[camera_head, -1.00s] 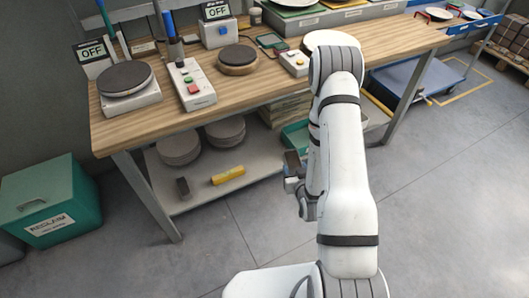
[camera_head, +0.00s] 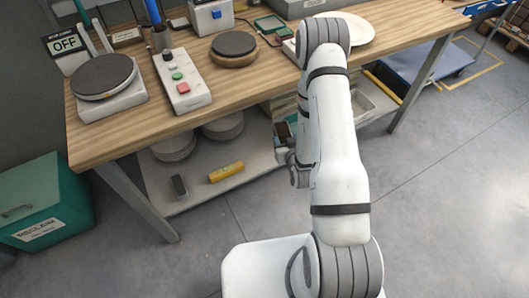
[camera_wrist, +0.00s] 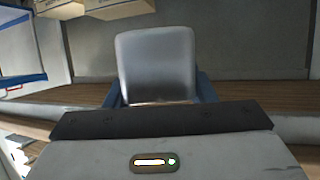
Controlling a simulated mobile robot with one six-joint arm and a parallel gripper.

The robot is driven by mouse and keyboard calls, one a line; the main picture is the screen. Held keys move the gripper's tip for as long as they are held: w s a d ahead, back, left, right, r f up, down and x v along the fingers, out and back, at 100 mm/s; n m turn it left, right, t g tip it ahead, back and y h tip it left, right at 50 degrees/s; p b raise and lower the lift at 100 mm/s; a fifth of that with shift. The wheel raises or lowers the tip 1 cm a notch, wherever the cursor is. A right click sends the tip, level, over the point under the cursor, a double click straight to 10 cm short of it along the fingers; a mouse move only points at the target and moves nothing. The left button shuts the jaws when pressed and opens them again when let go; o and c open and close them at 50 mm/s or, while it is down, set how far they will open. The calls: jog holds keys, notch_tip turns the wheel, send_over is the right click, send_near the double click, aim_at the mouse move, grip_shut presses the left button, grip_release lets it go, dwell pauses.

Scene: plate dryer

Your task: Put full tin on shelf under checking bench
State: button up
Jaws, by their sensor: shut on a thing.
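A grey metallic tin (camera_wrist: 157,62) with rounded corners stands out in the middle of the wrist view. My gripper (camera_wrist: 158,94) is shut on it, with a blue-grey finger at each side. In the head view my gripper (camera_head: 284,146) is at the front of the shelf opening, left of my forearm and largely hidden by it. The wooden bench (camera_head: 130,137) runs across the head view. Its pale lower shelf (camera_head: 205,192) is below and left of my gripper. I cannot tell whether the tin is over the shelf or touching anything; its contents do not show.
On the shelf are stacked round discs (camera_head: 174,148), a yellow block (camera_head: 226,172) and a small dark block (camera_head: 180,186). A bench leg (camera_head: 140,203) stands at the left front. A green box (camera_head: 45,205) is on the floor. The shelf's front middle looks bare.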

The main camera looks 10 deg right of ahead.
jog(key=w+f+n+y+b, duration=0.2)
jog(key=w+f+b, duration=1.15)
jog(key=f, duration=0.35)
jog(key=w+f+n+y+b, duration=0.1)
jog(key=w+f+b, duration=1.1)
jog(key=w+f, duration=0.3)
jog(key=shift+g, duration=0.4)
jog(key=f+b, duration=0.1)
jog(key=f, duration=0.2)
jog(key=f+b, duration=0.1)
jog(key=f, duration=0.3)
jog(key=s+f+b, duration=0.1)
jog(key=f, duration=0.3)
jog(key=shift+s+d+f, duration=0.1)
jog(key=shift+d+f, duration=0.05)
jog(key=shift+f, duration=0.1)
jog(key=shift+r, duration=0.1)
jog(key=o, duration=0.8)
jog(key=shift+f+b, duration=0.25)
jog(key=shift+b, duration=0.1)
jog(key=shift+c, duration=0.2)
jog(key=o, duration=0.5)
jog(key=shift+c, duration=0.2)
jog(key=shift+r, duration=0.1)
